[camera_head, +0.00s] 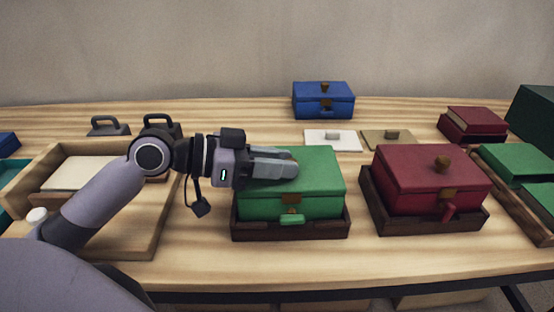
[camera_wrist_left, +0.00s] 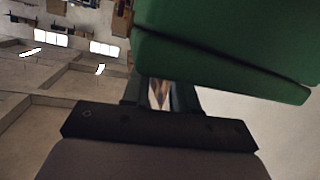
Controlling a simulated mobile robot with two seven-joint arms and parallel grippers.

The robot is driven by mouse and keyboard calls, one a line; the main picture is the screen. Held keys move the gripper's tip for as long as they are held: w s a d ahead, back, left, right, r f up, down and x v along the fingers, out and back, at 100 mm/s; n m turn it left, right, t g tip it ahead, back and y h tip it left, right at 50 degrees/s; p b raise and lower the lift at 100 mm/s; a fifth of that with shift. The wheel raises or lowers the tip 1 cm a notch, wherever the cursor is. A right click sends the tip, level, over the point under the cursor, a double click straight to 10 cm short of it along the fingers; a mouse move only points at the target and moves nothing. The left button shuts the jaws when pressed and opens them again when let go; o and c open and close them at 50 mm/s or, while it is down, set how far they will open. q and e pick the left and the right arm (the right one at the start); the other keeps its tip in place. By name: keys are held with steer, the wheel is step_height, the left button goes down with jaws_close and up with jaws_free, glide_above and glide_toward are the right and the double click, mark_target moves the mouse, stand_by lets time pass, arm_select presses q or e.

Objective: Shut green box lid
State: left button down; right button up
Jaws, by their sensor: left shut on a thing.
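The green box (camera_head: 318,205) sits in a dark wooden tray (camera_head: 330,231) at the middle of the table. Its lid (camera_head: 320,165) looks down over the box in the head view, with a brass clasp on the front and a green tab below. I cannot tell whether a small gap is left. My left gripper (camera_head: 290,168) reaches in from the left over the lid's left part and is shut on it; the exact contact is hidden. In the left wrist view the green box (camera_wrist_left: 220,45) fills the upper right, close to the fingers (camera_wrist_left: 160,93). My right gripper is not in view.
A red box (camera_head: 430,175) in a dark tray stands to the right. A blue box (camera_head: 323,100) stands at the back. White and tan lidded pieces lie behind the green box. A wooden tray (camera_head: 140,240) is under my left arm. Bare table lies in front.

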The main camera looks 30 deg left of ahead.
mark_target(251, 180)
arm_select(q)
steer(key=shift+s+d+f, duration=0.1)
steer(key=shift+s+f, duration=0.05)
steer(key=shift+f, duration=0.1)
steer(key=c, duration=1.1)
jaws_free()
steer(key=shift+o, duration=1.1)
steer(key=shift+r, duration=0.1)
steer(key=shift+r, duration=0.1)
steer(key=b+v, duration=0.1)
steer(key=v, duration=0.3)
steer(key=shift+s+a, duration=0.1)
steer(key=shift+a, duration=0.15)
steer(key=shift+v, duration=1.3)
